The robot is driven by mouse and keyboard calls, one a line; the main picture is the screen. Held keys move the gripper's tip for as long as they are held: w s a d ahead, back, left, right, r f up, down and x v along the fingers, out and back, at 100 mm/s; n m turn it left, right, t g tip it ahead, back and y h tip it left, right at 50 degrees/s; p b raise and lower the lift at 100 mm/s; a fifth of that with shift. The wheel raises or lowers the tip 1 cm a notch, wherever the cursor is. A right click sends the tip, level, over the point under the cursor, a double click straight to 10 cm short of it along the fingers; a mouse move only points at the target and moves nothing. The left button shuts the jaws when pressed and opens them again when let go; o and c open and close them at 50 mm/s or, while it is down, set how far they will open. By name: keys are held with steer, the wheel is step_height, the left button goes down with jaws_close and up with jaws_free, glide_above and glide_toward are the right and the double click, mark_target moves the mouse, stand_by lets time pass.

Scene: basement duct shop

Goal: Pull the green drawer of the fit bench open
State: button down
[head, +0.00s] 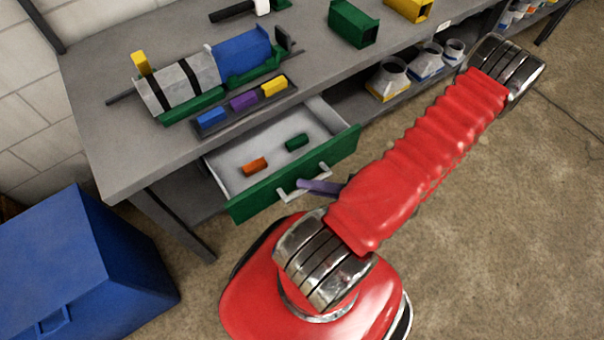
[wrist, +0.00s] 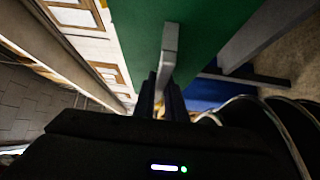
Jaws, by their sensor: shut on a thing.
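The green drawer (head: 250,201) of the fit bench stands open, pulled out from under the bench top (head: 105,158). An orange block (head: 255,166) and a green block (head: 297,142) lie inside it. Its pale bar handle (head: 290,190) is on the front panel. My gripper (head: 312,187) is at the handle, partly hidden by my red arm. In the wrist view the green front (wrist: 205,30) fills the upper middle, and my gripper (wrist: 160,100) is shut on the handle (wrist: 169,50), one dark finger on each side.
A blue bin (head: 80,260) stands at the left near the bench leg. On the bench are a clamped duct assembly (head: 180,82) and a tray with blue, purple and yellow blocks (head: 242,105). Duct fittings (head: 390,78) sit on the lower shelf. Floor at the right is clear.

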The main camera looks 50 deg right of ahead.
steer(key=shift+s+a+f, duration=0.1)
steer(key=shift+s+a, duration=0.25)
steer(key=shift+s, duration=0.3)
steer(key=c, duration=1.8)
jaws_free()
steer(key=shift+d, duration=0.1)
steer(key=v, duration=1.3)
steer(key=shift+s+d, duration=0.25)
steer(key=shift+s, duration=0.05)
steer(key=shift+f+n, duration=0.1)
steer(key=shift+n, duration=0.2)
